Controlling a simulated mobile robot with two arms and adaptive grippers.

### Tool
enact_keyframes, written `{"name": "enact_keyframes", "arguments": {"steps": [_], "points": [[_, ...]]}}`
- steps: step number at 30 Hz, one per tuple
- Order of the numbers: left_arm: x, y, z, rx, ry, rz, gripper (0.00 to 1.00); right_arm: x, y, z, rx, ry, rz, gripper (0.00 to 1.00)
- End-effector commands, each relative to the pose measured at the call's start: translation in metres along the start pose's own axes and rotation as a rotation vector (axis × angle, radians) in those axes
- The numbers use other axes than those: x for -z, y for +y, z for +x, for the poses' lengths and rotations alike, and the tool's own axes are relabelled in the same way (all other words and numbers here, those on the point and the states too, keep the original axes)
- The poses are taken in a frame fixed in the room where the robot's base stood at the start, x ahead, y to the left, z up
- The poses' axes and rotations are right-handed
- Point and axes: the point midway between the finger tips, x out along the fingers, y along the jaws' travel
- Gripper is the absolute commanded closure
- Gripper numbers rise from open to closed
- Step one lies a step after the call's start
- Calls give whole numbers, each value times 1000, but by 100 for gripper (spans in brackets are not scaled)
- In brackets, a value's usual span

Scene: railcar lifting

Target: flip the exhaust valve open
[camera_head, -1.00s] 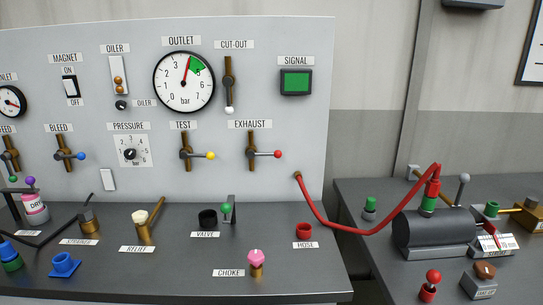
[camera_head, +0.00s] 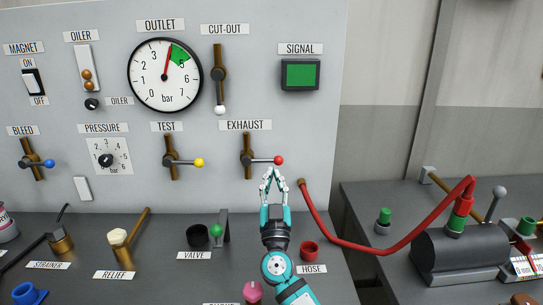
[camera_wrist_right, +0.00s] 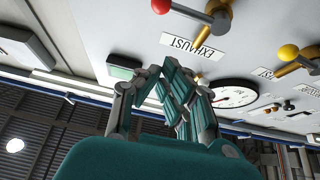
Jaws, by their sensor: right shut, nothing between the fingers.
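The exhaust valve (camera_head: 248,160) is on the grey panel under the EXHAUST label. Its brass body runs upright, and its grey lever sticks out to the right, level, ending in a red knob (camera_head: 279,160). The red knob also shows at the top of the right wrist view (camera_wrist_right: 161,6). My right gripper (camera_head: 273,172) is just below the red knob in the head view, its fingers pointing up. It is shut and empty. I cannot tell whether its fingertips touch the knob. My left gripper is not in view.
The test valve (camera_head: 169,160) with a yellow knob is to the left. The cut-out lever (camera_head: 219,85) is above. Below are a green-knobbed valve (camera_head: 217,232), a red hose fitting (camera_head: 309,250) and a red hose (camera_head: 395,247) running right to a dark tank (camera_head: 452,252).

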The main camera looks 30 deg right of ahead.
Motion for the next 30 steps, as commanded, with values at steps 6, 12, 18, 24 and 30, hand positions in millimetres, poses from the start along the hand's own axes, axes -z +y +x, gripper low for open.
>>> {"name": "enact_keyframes", "arguments": {"steps": [6,12,18,24,30], "points": [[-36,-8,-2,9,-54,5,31,0,0,1,2,1,1,100],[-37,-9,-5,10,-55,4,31,2,0,22,2,4,0,100],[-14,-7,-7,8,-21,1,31,3,-1,64,3,5,1,100],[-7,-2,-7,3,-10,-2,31,2,0,105,2,4,-1,100],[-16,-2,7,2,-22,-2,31,-30,-1,89,4,1,-2,100]]}}
